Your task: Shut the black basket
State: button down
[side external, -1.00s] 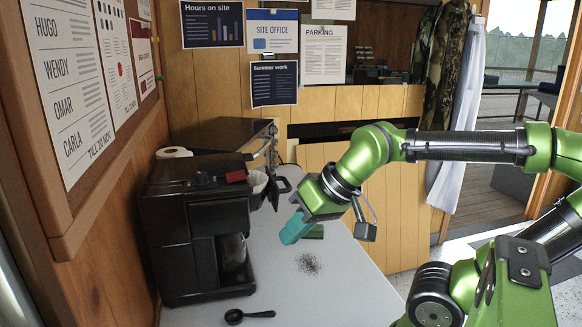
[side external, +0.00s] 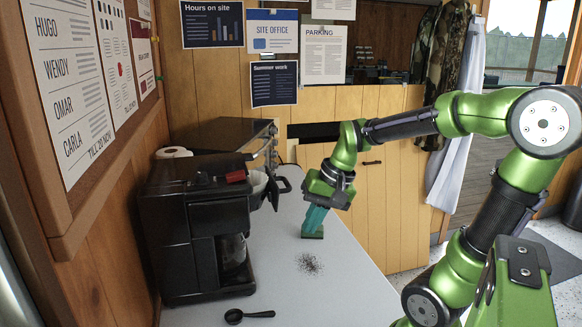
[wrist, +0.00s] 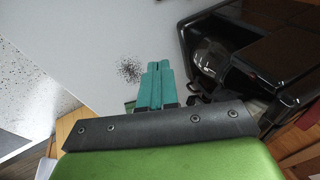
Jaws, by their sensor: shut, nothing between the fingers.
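The black basket (side external: 262,185) sticks out from the upper right side of the black coffee machine (side external: 195,235), swung open. Its black handle (side external: 281,190) points toward the right, and a pale lining shows inside it. My gripper (side external: 312,231) has teal fingers pointing down to the right of the basket and lower than it, apart from it. The fingers are together and empty; they also show in the wrist view (wrist: 158,66). I cannot clearly make out the basket in the wrist view.
A glass jug (side external: 232,253) stands in the machine. A black spoon (side external: 248,315) lies at the front.

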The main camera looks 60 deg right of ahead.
jog(key=s+d+m+t+y, duration=0.3)
jog(key=d+m+y, duration=0.6)
jog(key=d+m, duration=0.9)
jog(key=w+d+r+n+t, duration=0.2)
jog(key=w+d+r+t, duration=0.15)
jog(key=r, duration=0.25)
jog(key=x, duration=1.3)
jog(key=shift+a+y, duration=0.2)
jog(key=shift+y, duration=0.2)
